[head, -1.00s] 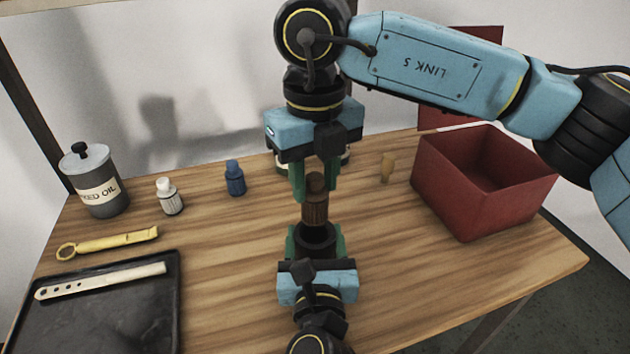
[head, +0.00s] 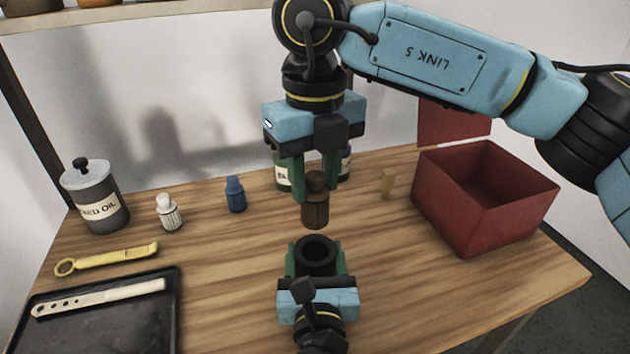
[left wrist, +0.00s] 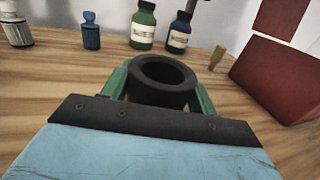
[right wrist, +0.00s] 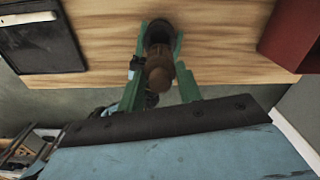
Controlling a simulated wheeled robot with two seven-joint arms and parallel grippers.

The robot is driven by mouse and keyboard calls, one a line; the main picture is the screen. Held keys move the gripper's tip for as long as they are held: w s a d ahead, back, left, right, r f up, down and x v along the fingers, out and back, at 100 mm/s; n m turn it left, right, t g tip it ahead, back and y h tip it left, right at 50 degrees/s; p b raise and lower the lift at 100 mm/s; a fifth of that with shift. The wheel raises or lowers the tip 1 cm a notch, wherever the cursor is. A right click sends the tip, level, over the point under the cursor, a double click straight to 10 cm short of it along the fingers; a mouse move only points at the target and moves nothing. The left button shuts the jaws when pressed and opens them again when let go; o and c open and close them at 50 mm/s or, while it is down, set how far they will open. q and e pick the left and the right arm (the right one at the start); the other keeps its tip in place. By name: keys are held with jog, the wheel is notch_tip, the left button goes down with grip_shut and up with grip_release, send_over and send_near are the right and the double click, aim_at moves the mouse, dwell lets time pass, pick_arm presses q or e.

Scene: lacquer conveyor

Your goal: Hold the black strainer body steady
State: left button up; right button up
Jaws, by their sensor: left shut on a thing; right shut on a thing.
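The black strainer body (head: 318,253) is a hollow black cylinder with its open mouth up. My left gripper (head: 318,268) is shut on it, green fingers on both sides. The body also shows between the fingers in the left wrist view (left wrist: 162,82), upright and empty at the mouth. My right gripper (head: 315,190) is shut on a brown ribbed plug (head: 315,208) with a rounded knob. The plug hangs above the body, with a clear gap between them. In the right wrist view the plug (right wrist: 160,72) overlaps the black body behind it.
A red bin (head: 465,215) stands at the right. A small tan peg (head: 388,184), a blue bottle (head: 235,194), a white bottle (head: 168,212) and an oil can (head: 95,198) stand on the table. A yellow wrench (head: 105,259) and a black tray (head: 150,325) lie at the left.

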pick_arm(q)
jog(key=o, duration=1.2)
